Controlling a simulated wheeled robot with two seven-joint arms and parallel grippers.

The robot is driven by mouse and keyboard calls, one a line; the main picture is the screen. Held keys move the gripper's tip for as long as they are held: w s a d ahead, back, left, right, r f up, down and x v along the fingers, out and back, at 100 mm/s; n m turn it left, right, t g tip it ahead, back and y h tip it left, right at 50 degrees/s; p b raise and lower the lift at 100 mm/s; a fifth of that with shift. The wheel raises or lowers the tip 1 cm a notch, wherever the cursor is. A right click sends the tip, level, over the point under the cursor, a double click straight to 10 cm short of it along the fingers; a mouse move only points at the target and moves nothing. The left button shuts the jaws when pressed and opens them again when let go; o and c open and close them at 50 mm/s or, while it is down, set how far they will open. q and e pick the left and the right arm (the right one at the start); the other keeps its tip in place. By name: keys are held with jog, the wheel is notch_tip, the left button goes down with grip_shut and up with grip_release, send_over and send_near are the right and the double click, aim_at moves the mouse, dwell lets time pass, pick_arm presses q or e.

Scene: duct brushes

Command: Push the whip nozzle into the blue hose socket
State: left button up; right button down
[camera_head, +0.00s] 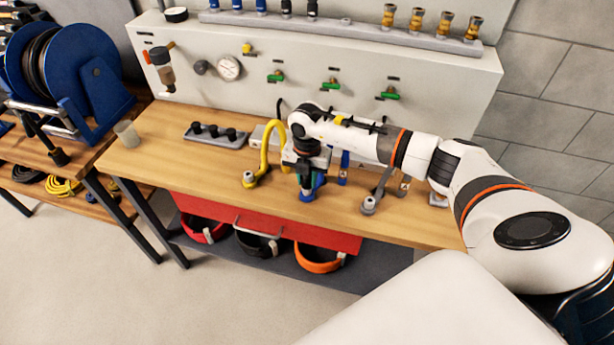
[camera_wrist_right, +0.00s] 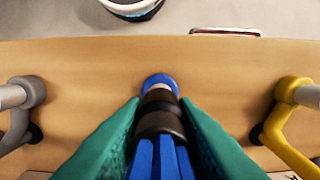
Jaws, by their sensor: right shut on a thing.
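My right gripper (camera_head: 306,192) is low over the front of the wooden bench, pointing down. In the right wrist view its green fingers (camera_wrist_right: 158,128) are shut on the whip nozzle (camera_wrist_right: 160,122), a dark collar with blue strands (camera_wrist_right: 158,160) behind it. The blue hose socket (camera_wrist_right: 159,80) is straight ahead, in line with the nozzle; a light metal part shows between them. I cannot tell how deep the nozzle sits. In the head view the blue socket (camera_head: 320,181) is partly hidden by the gripper. My left gripper is not in view.
A yellow hose end (camera_head: 264,150) stands to the left and a grey one (camera_head: 380,185) to the right, both close to the gripper. A black-knobbed rack (camera_head: 215,136) lies behind left. A panel with gauge and valves (camera_head: 300,75) backs the bench. The left bench top is mostly clear.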

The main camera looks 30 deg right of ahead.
jog(key=c, duration=1.1)
grip_release()
notch_tip(320, 180, up, 12)
jog(key=b, duration=0.2)
jog(key=shift+b, duration=0.35)
